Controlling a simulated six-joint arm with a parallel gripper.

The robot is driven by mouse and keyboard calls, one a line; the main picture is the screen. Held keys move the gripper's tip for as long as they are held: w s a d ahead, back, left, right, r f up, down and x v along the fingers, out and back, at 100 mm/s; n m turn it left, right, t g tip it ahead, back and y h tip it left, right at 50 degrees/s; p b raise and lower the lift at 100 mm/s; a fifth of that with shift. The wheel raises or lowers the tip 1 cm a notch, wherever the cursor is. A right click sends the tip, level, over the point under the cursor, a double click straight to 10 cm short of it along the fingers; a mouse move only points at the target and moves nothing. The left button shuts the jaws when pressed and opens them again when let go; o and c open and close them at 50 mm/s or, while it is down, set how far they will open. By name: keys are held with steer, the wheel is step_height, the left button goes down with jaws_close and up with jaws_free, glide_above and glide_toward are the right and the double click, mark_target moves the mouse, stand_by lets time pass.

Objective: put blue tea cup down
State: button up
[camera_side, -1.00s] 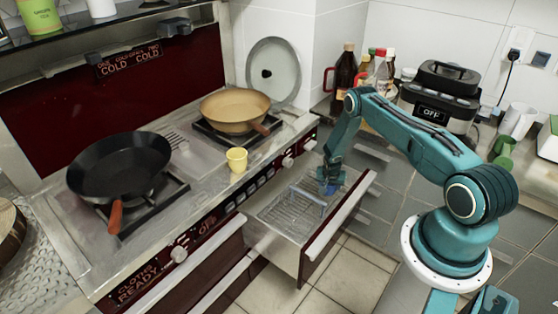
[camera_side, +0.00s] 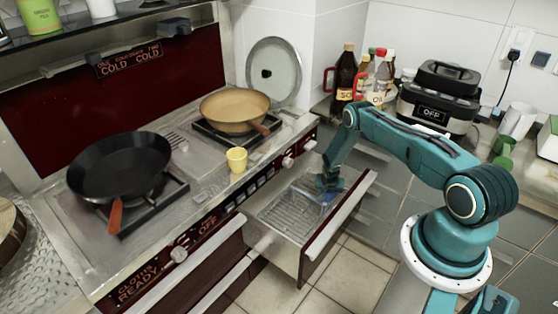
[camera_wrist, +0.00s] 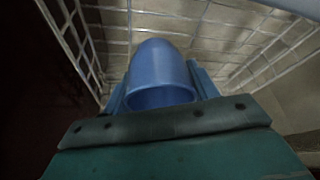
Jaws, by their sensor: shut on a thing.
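The blue tea cup (camera_wrist: 160,72) is between the fingers of my gripper (camera_wrist: 160,90) in the wrist view, with its opening toward the camera. My gripper (camera_side: 328,190) is shut on it, low inside the open drawer (camera_side: 318,232) in the side view. A wire rack (camera_side: 295,212) lies in the drawer, and its mesh (camera_wrist: 225,35) shows around and beyond the cup in the wrist view. In the side view the cup is mostly hidden by my gripper. I cannot tell whether the cup touches the rack.
A yellow cup (camera_side: 236,160) stands on the hob's front edge. A black pan (camera_side: 120,165) and a tan pan (camera_side: 235,110) sit on the burners. Bottles (camera_side: 375,75) and a black cooker (camera_side: 440,90) stand on the back counter. The rack's left part looks clear.

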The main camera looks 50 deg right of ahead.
steer(key=shift+f, duration=0.15)
steer(key=o, duration=1.1)
steer(key=shift+v, duration=6.15)
